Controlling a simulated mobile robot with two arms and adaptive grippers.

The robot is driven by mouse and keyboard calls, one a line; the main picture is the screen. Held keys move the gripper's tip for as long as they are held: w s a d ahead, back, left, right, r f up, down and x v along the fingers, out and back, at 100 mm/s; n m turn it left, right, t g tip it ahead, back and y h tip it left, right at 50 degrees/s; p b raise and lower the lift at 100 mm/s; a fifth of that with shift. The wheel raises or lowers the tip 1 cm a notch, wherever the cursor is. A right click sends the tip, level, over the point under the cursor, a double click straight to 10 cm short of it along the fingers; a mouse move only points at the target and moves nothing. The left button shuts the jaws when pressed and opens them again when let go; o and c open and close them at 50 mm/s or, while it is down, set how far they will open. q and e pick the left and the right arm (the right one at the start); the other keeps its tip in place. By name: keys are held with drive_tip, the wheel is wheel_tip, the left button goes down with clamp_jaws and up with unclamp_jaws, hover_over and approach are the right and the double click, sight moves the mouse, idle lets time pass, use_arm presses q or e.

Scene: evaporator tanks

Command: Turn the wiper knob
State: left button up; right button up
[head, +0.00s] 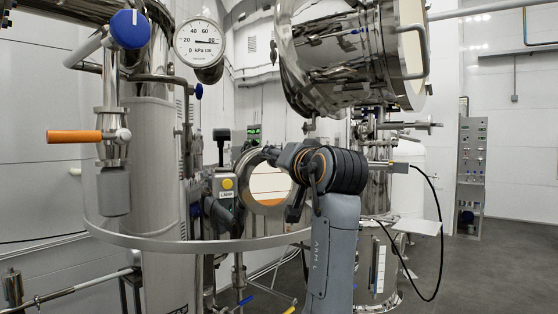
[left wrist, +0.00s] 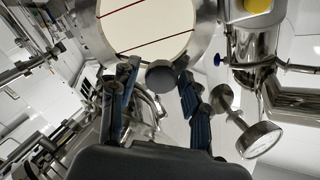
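A dark round knob (left wrist: 161,76), which looks like the wiper knob, sits at the lower rim of a round cream sight glass (left wrist: 147,30) in the left wrist view. The sight glass (head: 268,186) also shows in the head view, partly behind my left gripper (head: 284,172). I cannot make out the knob there. In the left wrist view the fingers of my left gripper (left wrist: 158,72) are spread open, one on each side of the knob. I see a gap on both sides, and cannot tell how deep the knob lies between them. My right gripper is not in view.
A pressure gauge (head: 200,43) and a valve with an orange handle (head: 75,136) are on the left. A yellow button box (head: 227,184) stands just left of the sight glass. A steel rail (head: 190,246) curves below. Floor on the right is open.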

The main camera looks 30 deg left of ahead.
use_arm(q)
drive_tip(key=shift+d+r, duration=0.1)
drive_tip(key=v, duration=1.2)
idle(0.4)
